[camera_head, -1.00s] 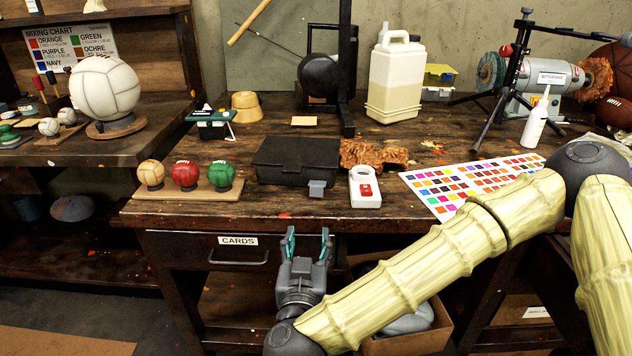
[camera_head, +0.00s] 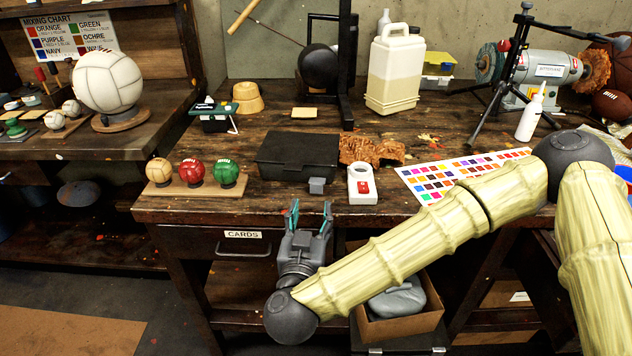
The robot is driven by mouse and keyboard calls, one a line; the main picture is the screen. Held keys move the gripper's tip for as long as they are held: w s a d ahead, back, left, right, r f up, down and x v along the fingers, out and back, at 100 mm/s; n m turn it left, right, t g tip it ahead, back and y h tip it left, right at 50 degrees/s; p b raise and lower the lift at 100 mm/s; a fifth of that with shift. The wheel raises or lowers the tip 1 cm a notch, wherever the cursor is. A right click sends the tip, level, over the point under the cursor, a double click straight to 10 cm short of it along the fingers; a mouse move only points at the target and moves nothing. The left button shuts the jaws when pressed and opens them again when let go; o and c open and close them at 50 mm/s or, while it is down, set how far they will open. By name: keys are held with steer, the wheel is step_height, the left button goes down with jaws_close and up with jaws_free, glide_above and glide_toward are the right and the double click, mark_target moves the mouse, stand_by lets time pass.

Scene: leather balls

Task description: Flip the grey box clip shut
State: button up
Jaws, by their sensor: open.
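The black box (camera_head: 297,152) lies on the workbench near its front edge, with its lid down. Its grey clip (camera_head: 317,186) sticks out from the lower front, right of the middle, and looks flipped outward. My gripper (camera_head: 309,208) is in front of the bench edge, just below and slightly left of the clip. Its two teal-tipped fingers point up and stand apart with nothing between them. A gap shows between the fingertips and the clip; how far apart they are in depth I cannot tell.
A white device with a red button (camera_head: 362,185) stands close right of the clip. Three small balls on a wooden stand (camera_head: 197,187) are left of the box. Crumpled brown leather (camera_head: 372,151) lies behind. The drawer marked CARDS (camera_head: 243,246) is below the bench top.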

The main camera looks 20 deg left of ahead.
mark_target(317, 185)
steer(key=shift+w+r+p, duration=0.2)
steer(key=shift+w+p, duration=0.1)
steer(key=shift+p, duration=0.75)
steer(key=w, duration=0.2)
steer(key=w+a, duration=0.1)
steer(key=w, duration=0.5)
steer(key=shift+a+f, duration=0.25)
steer(key=c, duration=0.9)
